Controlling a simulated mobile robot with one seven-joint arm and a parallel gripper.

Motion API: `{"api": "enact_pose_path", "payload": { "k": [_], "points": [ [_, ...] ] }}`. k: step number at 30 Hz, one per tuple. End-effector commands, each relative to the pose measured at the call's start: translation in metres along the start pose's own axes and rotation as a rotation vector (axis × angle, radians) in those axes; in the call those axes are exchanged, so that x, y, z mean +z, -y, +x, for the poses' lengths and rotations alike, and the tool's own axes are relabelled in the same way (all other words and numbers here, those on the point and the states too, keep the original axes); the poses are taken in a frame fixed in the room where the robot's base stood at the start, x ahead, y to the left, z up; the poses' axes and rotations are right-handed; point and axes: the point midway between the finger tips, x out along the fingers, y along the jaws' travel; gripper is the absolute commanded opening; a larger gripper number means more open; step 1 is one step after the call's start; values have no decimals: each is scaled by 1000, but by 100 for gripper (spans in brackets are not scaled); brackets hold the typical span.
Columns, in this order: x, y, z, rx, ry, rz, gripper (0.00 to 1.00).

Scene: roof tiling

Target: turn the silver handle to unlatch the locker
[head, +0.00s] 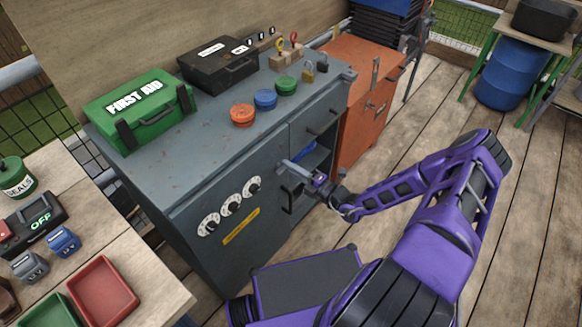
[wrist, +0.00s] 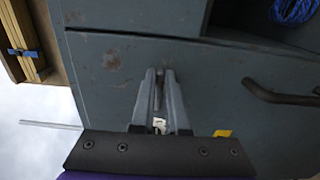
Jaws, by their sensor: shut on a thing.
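The grey locker front (head: 265,205) is part of a steel-grey cabinet; its panel also fills most of the wrist view (wrist: 110,75). My gripper (head: 288,168) is at this front, just below the open shelf. In the wrist view the two fingers (wrist: 159,75) are close together on a slim silver handle (wrist: 158,98), mostly hidden between them. The handle cannot be made out apart from the fingers in the head view. A dark bar pull (wrist: 280,96) is on the panel to the right, apart from the fingers. The panel looks closed.
An open shelf (head: 313,158) with blue rope (wrist: 293,10) is above the gripper. Three white dials (head: 230,207) and a yellow label (head: 241,226) are to its left. An orange cabinet (head: 358,140) stands at right. Wooden deck (head: 530,200) is clear to the right.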

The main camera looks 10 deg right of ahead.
Motion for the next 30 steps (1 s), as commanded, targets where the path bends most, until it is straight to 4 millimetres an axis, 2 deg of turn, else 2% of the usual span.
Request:
{"api": "enact_pose_path", "payload": {
  "k": [1, 17, 18, 22, 30],
  "points": [
    [-10, 4, 0, -9, -20, 16, 0],
    [-11, 4, 1, -8, -20, 36, 0],
    [-11, 4, 1, -8, -20, 36, 20],
    [-9, 3, 1, -6, -18, 34, 42],
    [-5, 1, 0, -3, -10, 30, 42]
  ]
}}
